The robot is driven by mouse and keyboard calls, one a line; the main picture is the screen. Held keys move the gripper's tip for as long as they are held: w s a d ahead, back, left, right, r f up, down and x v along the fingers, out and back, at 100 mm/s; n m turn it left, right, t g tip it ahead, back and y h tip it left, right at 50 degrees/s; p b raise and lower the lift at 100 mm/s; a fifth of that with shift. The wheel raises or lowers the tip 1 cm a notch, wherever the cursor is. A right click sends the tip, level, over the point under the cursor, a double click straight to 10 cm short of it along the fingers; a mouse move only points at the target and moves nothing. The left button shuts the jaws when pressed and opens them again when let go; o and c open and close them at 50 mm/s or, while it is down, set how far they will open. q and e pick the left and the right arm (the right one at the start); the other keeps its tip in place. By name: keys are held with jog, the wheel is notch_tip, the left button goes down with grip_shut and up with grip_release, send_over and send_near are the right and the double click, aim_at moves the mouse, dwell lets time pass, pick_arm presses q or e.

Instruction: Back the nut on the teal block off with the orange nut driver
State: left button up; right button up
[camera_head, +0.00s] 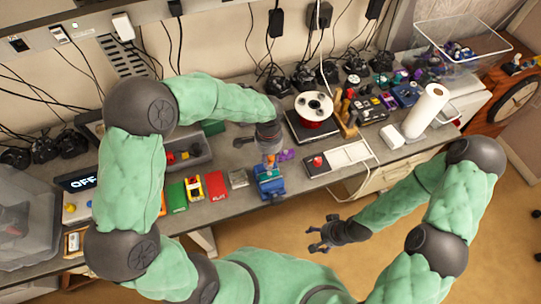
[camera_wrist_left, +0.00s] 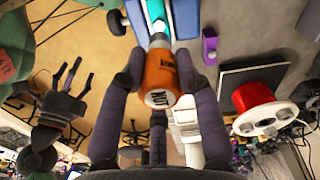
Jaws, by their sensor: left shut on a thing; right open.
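My left gripper (camera_head: 268,152) is shut on the orange nut driver (camera_wrist_left: 158,72), marked "NUT", with the handle between its dark fingers. The driver's grey shaft points at the teal block (camera_wrist_left: 155,12), which sits between the jaws of the blue vise (camera_head: 270,187). In the head view a bit of orange (camera_head: 270,158) shows just above the vise. My right gripper (camera_head: 318,242) is open and empty, over the floor in front of the bench; it also shows in the left wrist view (camera_wrist_left: 72,85).
A purple piece (camera_head: 286,155) lies right of the vise. Green, yellow and red pieces (camera_head: 216,184) lie left of the vise.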

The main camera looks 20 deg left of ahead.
pick_arm(q)
jog(key=shift+f+b, duration=1.35)
jog(key=shift+f, duration=0.75)
jog(key=shift+f+b, duration=0.65)
jog(key=shift+b, duration=0.15)
dwell(1.2)
jog(key=o, duration=1.8)
jog(key=shift+c, duration=0.2)
